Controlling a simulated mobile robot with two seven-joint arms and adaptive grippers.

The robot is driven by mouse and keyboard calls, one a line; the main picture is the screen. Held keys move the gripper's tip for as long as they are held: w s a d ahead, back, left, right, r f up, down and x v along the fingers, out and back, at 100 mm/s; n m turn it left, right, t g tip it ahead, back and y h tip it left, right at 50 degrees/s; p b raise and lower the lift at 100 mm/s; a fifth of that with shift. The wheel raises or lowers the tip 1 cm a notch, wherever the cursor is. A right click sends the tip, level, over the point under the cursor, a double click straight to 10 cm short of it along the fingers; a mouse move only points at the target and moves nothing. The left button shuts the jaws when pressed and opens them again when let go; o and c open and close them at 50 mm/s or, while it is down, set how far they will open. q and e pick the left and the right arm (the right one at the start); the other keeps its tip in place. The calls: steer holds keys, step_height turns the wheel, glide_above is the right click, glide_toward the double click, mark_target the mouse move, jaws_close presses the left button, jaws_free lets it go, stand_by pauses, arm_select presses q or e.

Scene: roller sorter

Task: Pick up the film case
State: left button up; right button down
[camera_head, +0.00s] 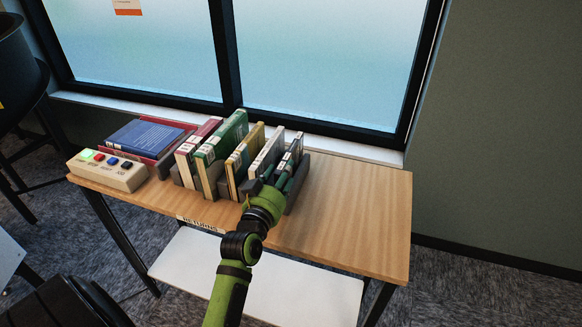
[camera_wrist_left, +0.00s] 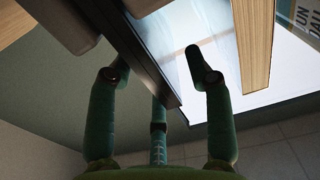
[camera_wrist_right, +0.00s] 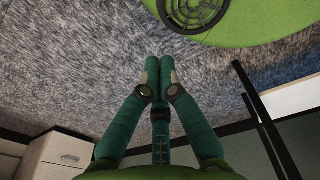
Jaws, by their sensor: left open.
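A slim dark case with a pale label, which looks like the film case (camera_head: 296,149), stands upright at the right end of a row of books on the wooden table. My left gripper (camera_head: 278,180) is at the front of this case and hides its lower part. In the left wrist view, my left gripper (camera_wrist_left: 152,62) is open, with a dark, glossy-faced case (camera_wrist_left: 150,70) running between its spread fingers. I cannot tell whether either finger touches it. My right gripper (camera_wrist_right: 160,68) shows only in the right wrist view, with its fingertips together and nothing visible between them.
Several upright books, including a green one (camera_head: 222,146) and a white one (camera_head: 266,152), stand close left of the case. Blue and red books (camera_head: 146,136) lie behind a button box (camera_head: 107,171). The table's right part (camera_head: 358,215) is clear. A window stands behind.

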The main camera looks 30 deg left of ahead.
arm_select(q)
steer(key=x, duration=0.4)
steer(key=shift+w+f+p, duration=0.1)
steer(key=shift+w+p, duration=0.1)
steer(key=shift+p, duration=0.2)
jaws_close()
arm_select(e)
steer(key=shift+w+a+r, duration=0.15)
steer(key=shift+w+r, duration=0.4)
steer(key=shift+w, duration=0.1)
steer(key=shift+s, duration=0.15)
arm_select(q)
step_height(320, 180, up, 18)
